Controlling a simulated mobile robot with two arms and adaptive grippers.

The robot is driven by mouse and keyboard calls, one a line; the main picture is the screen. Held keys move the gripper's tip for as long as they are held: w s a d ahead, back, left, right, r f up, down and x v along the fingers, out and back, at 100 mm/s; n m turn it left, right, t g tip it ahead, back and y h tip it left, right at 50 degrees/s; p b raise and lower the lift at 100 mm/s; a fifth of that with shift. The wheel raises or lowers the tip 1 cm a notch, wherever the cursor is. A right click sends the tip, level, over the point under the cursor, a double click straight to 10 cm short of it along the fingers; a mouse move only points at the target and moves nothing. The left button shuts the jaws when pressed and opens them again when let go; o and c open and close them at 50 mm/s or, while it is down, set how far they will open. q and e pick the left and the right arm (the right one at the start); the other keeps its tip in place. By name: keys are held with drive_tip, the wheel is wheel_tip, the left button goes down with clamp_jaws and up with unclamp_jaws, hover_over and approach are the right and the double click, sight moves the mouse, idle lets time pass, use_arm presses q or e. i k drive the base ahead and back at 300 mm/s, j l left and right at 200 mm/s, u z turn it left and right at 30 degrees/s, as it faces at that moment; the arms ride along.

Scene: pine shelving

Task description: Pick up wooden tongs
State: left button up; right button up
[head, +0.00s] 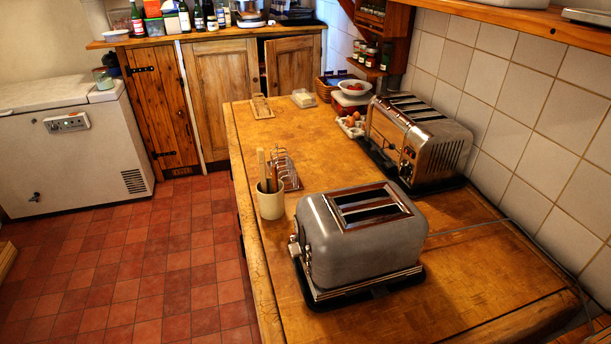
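A cream crock (271,203) stands near the left edge of the wooden worktop, beside the grey toaster. Slim wooden handles (263,166) stick up out of it, at least one light and one darker. Their lower ends are hidden inside the crock, so I cannot tell which of them are the wooden tongs. Neither of my grippers is in view.
The grey toaster (364,236) is in front, with a larger chrome toaster (418,142) against the tiled wall. A wire toast rack (284,170) stands just behind the crock. A white bowl (355,88) and eggs (350,121) are farther back. The red tiled floor (150,262) at left is clear.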

sight(261, 151)
drive_tip(key=u, duration=0.45)
drive_tip(key=k, duration=0.55)
drive_tip(key=k+z, duration=0.1)
drive_tip(key=z, duration=1.5)
drive_tip(key=j+z, duration=0.2)
drive_tip(key=j, duration=0.25)
drive_tip(key=j+z, duration=0.2)
drive_tip(key=j, duration=0.25)
drive_tip(key=j+z, duration=0.2)
drive_tip(key=j, duration=0.25)
drive_tip(key=k+j+z, duration=0.2)
drive_tip(key=j, duration=0.25)
drive_tip(key=k+j+z, duration=0.2)
drive_tip(key=j, duration=0.2)
drive_tip(key=i+j, duration=0.05)
drive_tip(key=i, duration=0.05)
